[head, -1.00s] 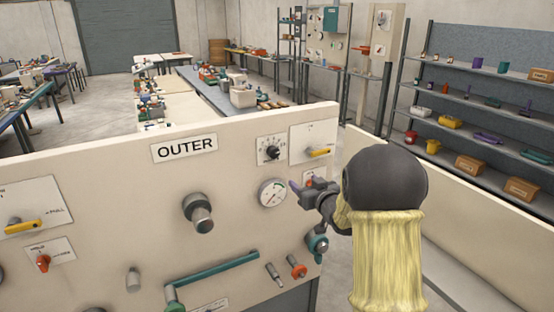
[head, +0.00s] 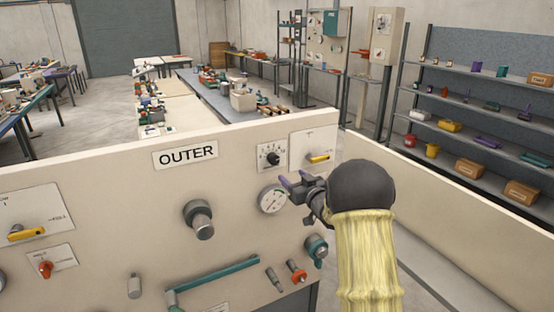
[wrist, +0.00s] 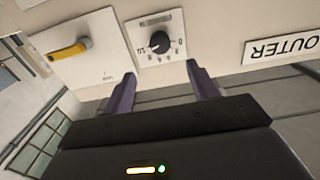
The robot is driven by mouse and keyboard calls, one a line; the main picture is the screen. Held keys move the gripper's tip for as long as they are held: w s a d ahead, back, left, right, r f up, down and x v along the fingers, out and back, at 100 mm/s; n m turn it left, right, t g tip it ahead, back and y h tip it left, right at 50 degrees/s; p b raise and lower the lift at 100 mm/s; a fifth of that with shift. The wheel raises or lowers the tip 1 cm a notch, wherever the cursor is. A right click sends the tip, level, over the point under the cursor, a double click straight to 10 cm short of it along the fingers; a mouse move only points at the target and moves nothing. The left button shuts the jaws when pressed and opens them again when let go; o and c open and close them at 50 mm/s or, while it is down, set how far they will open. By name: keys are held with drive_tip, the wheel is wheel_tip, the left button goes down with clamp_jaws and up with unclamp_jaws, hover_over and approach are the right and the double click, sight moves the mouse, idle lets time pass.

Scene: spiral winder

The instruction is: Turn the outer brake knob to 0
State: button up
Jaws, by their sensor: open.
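The outer brake knob (head: 272,158) is a black pointer knob on a white scale plate, on the cream panel right of the OUTER sign (head: 185,155). In the wrist view the knob (wrist: 159,42) shows upside down with scale numbers around it, beyond the fingertips and roughly between them. Which number it points at is too small to tell. My gripper (head: 290,184) is open and empty, with purple fingers, in front of the panel near the gauge, a little below and right of the knob. The fingers (wrist: 162,82) are apart from the knob in the wrist view.
A yellow lever (head: 318,158) is on the plate right of the knob. A round gauge (head: 270,199) is just below it. A large grey knob (head: 200,219), a teal handle (head: 215,272) and a red knob (head: 296,270) also stick out from the panel. Shelves stand far right.

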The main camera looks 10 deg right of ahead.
sight(275, 160)
drive_tip(key=p+x, duration=0.5)
drive_tip(key=x, duration=0.7)
drive_tip(key=c, duration=1)
